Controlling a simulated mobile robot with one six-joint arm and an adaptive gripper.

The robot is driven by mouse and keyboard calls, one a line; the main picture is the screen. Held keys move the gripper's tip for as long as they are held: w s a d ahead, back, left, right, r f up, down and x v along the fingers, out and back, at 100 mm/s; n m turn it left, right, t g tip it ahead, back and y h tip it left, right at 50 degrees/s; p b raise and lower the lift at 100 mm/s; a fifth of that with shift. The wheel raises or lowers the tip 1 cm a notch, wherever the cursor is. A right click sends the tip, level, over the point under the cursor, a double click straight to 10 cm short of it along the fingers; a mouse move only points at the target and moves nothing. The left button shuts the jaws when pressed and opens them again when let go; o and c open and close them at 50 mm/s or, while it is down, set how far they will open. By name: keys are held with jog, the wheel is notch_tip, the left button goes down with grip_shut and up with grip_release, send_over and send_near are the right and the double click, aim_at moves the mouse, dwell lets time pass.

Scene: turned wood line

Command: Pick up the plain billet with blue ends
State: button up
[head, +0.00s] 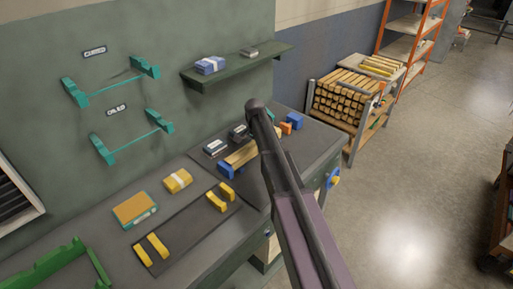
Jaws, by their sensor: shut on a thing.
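A plain pale wood billet (241,155) lies slantwise on the far part of the grey bench. A blue block (226,169) shows at its near left end and another blue block (295,120) shows to the right, beyond my arm. My dark arm crosses the view from the bottom and covers the billet's middle, so I cannot tell whether both blue blocks are its own ends. My gripper's fingers are hidden behind the arm. Whether the billet is lifted or resting cannot be told.
An orange piece (285,128) lies by the right blue block. Small labelled boxes (215,147) stand behind the billet. A dark mat (188,231) with yellow blocks (158,245) lies nearer. Teal brackets (110,90) and a shelf (235,68) are on the wall. Floor at right is clear.

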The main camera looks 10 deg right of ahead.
jog(key=shift+r, duration=0.2)
notch_tip(320, 180, up, 10)
jog(key=p, duration=1)
jog(key=shift+f, duration=0.2)
jog(key=shift+d, duration=0.15)
dwell(0.7)
